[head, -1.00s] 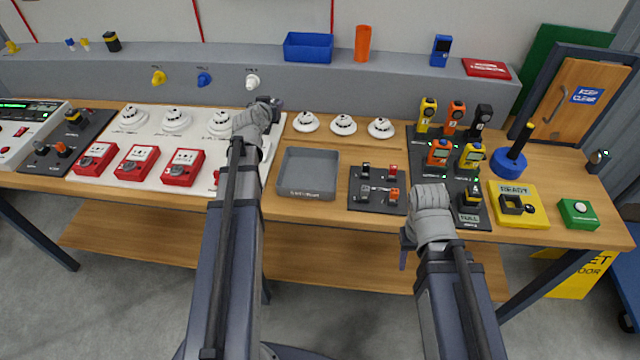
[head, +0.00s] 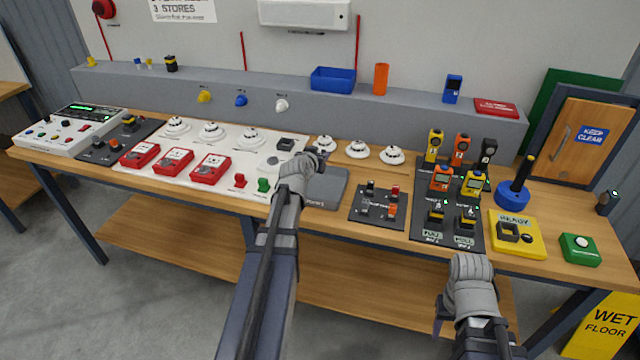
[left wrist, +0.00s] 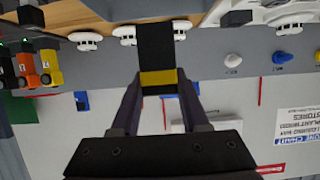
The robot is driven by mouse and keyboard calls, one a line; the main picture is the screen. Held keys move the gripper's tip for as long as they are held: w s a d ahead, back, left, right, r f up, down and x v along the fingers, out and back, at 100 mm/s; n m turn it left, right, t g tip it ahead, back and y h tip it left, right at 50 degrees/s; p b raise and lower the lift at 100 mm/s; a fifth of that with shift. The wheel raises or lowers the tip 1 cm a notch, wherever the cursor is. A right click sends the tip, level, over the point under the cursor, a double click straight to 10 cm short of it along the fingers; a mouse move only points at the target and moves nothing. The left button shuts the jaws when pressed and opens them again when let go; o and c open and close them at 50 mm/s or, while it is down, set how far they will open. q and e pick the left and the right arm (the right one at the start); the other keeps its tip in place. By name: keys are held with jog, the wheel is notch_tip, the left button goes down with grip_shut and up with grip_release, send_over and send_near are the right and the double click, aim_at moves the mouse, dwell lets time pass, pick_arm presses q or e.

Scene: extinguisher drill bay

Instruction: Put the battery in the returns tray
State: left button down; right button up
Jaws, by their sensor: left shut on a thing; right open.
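My left gripper (head: 318,162) is shut on a black battery with a yellow band; in the left wrist view the battery (left wrist: 157,78) sits between the two fingers. In the head view my left gripper and forearm hang over the back left of the grey returns tray (head: 328,190) and hide part of it. The battery is mostly hidden there, and I cannot tell its height above the tray. My right gripper (head: 440,312) is open in front of the bench's front edge, away from the tray.
Right of the tray is a dark switch plate (head: 377,204). Beyond it a black mat (head: 450,240) holds radios-like yellow and orange units and two more black and yellow batteries. White detectors (head: 358,150) stand behind the tray. A white panel (head: 225,180) with red call points lies left.

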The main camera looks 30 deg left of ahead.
pick_arm(q)
jog(key=shift+f+b, duration=3.3)
jog(key=shift+f, duration=0.6)
jog(key=shift+f, duration=0.25)
jog(key=shift+c, duration=2)
grip_release()
jog(key=shift+r, duration=0.1)
jog(key=shift+r, duration=0.1)
